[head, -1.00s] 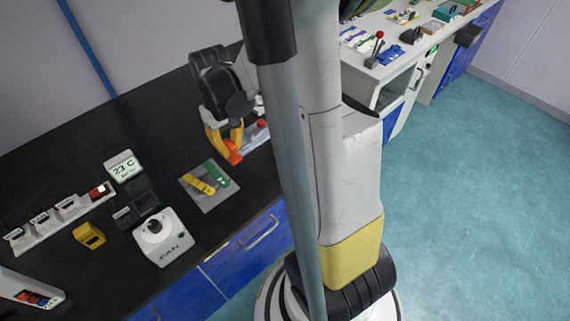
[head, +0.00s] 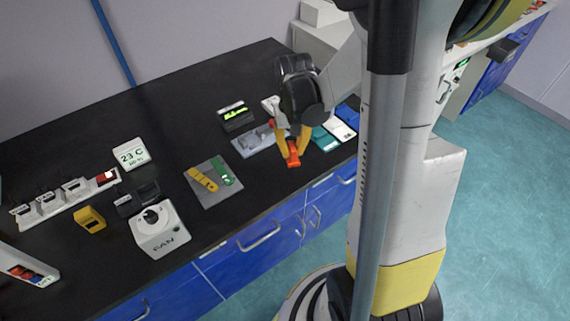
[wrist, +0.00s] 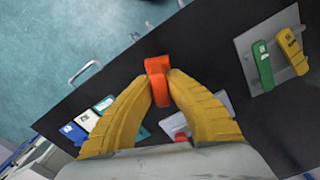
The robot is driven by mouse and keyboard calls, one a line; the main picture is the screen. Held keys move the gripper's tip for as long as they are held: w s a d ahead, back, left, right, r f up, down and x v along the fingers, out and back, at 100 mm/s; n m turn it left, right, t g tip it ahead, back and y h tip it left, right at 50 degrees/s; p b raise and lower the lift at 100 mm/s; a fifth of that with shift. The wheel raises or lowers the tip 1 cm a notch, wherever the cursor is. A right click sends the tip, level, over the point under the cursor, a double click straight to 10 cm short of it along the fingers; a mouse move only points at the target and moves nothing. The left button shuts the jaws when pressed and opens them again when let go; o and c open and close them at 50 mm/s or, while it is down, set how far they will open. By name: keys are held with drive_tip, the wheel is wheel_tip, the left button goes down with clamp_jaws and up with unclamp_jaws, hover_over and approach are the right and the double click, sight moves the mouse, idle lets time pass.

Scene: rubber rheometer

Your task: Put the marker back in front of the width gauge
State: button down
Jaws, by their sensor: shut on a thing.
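The orange-red marker (head: 293,156) is between the yellow fingertips of my gripper (head: 292,143), over the black bench near its front edge. In the wrist view the marker (wrist: 158,78) is pinched between the fingertips (wrist: 160,82) and sticks out past them. I cannot tell whether it touches the bench. A grey device (head: 250,140) lies just left of my gripper, with a black display with green readout (head: 236,117) behind it; this looks like the width gauge. My gripper hides part of its right end.
A grey mat (head: 213,196) with a yellow and a green tool lies to the left. Teal (head: 324,140) and white (head: 341,129) flat items lie close on the right. The FAN box (head: 160,230) stands further left. Bare bench lies in front of the grey device.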

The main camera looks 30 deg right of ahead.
drive_tip(key=shift+w+a+f+b, duration=0.15)
drive_tip(key=shift+w+a+f, duration=0.25)
drive_tip(key=shift+w, duration=0.2)
drive_tip(key=shift+w+a+f+b, duration=0.15)
drive_tip(key=shift+w+a+f, duration=0.1)
drive_tip(key=shift+w+f, duration=0.3)
drive_tip(key=shift+f+b, duration=1)
drive_tip(key=shift+f, duration=0.8)
drive_tip(key=shift+f, duration=0.25)
drive_tip(key=c, duration=1.5)
unclamp_jaws()
drive_tip(key=shift+o, duration=0.2)
drive_tip(key=shift+r, duration=0.2)
